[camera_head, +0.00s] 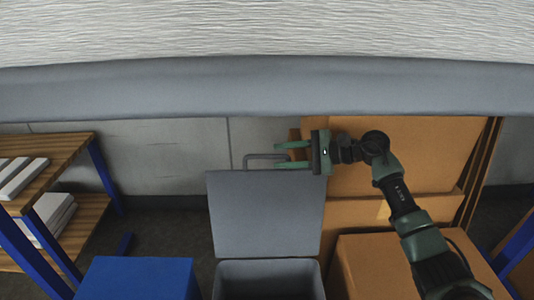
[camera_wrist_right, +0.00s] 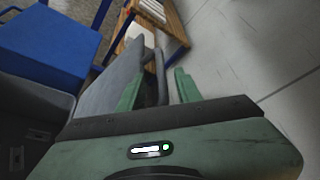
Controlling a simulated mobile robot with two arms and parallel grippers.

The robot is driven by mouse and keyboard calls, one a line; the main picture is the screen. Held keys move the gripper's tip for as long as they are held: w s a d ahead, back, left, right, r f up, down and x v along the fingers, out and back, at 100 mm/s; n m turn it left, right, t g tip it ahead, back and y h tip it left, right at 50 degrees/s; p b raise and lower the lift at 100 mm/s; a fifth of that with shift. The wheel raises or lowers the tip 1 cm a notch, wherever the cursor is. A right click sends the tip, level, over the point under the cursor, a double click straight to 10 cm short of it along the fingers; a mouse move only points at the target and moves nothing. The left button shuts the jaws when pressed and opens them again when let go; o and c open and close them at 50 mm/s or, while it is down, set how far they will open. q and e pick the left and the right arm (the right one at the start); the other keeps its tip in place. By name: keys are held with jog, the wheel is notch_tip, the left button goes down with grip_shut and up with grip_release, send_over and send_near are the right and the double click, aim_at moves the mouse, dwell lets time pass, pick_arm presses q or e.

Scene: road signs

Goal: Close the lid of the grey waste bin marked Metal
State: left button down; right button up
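The grey waste bin (camera_head: 268,264) stands at the bottom centre of the head view, and its dark inside shows. Its lid (camera_head: 265,215) is open and stands up behind the bin. A bar handle (camera_head: 252,156) sticks up from the lid's top edge. No Metal marking is readable. My right gripper (camera_head: 278,155) is open at the lid's top right, its fingers pointing left. In the right wrist view, the handle (camera_wrist_right: 161,77) lies between the spread fingers; I cannot tell whether they touch it. My left gripper is not in view.
A blue bin (camera_head: 138,278) stands left of the grey bin. Cardboard boxes (camera_head: 395,262) are stacked to the right, behind and below my right arm. A wooden shelf with blue posts (camera_head: 60,150) holds white items at the left. A grey beam (camera_head: 270,88) crosses above.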

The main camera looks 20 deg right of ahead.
aim_at(273, 157)
jog(key=x, duration=0.5)
jog(key=shift+d, duration=0.1)
grip_shut()
dwell(1.3)
